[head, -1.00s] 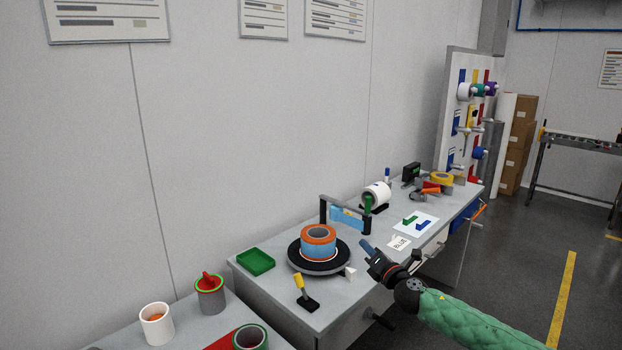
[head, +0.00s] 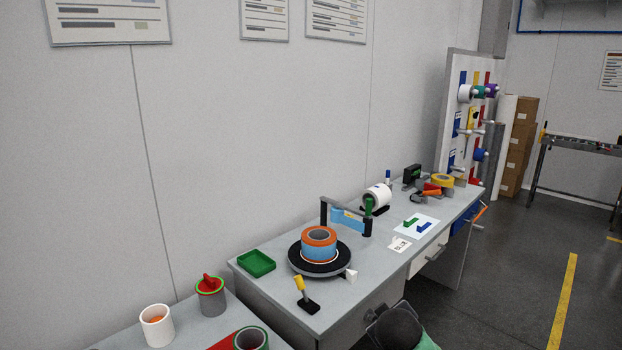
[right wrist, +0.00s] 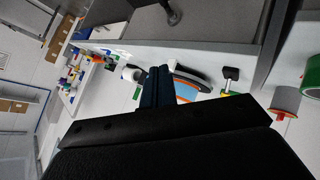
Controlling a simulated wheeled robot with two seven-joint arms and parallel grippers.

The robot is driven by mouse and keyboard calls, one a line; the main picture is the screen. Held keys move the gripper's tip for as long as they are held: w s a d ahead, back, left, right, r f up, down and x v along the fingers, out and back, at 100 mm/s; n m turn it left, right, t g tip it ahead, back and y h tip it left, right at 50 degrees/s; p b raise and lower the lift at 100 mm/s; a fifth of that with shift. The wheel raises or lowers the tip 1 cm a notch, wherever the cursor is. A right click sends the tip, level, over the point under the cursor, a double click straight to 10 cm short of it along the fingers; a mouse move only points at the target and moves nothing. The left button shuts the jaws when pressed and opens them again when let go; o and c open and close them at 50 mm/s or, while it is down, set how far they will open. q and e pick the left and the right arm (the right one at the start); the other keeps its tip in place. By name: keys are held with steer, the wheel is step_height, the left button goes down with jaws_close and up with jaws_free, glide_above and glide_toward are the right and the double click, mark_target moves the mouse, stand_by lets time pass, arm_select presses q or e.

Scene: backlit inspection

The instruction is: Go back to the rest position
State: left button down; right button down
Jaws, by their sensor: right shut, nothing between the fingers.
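My right gripper (right wrist: 158,75) shows in the right wrist view with its two dark fingers together and nothing between them. It is in front of the workbench, with the turntable (right wrist: 184,92) and its tape behind the fingers in that view. In the head view only a dark part of my right arm and a bit of its green sleeve show at the bottom edge, in front of the bench. The fingers cannot be made out there. My left gripper is not in view.
The workbench (head: 385,268) holds a black turntable (head: 292,262) with orange and blue tape rolls (head: 319,243), a green tray (head: 256,263), a yellow-handled tool (head: 300,284) and a white roll (head: 377,194). Cups stand on the nearer table. The floor at right is open.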

steer(key=s+a+f+m+g+y, duration=0.1)
steer(key=s+f+g, duration=0.2)
steer(key=s+f, duration=0.6)
steer(key=s+a+f+m+g+y, duration=0.1)
steer(key=s+f+m+g, duration=0.1)
steer(key=s+f, duration=0.8)
steer(key=s+a+f+m+g+y, duration=0.1)
steer(key=s+f+g, duration=0.3)
steer(key=s+f, duration=0.5)
steer(key=s, duration=1.1)
steer(key=shift+s+a+f, duration=0.15)
steer(key=shift+s+f, duration=0.15)
steer(key=shift+s, duration=0.05)
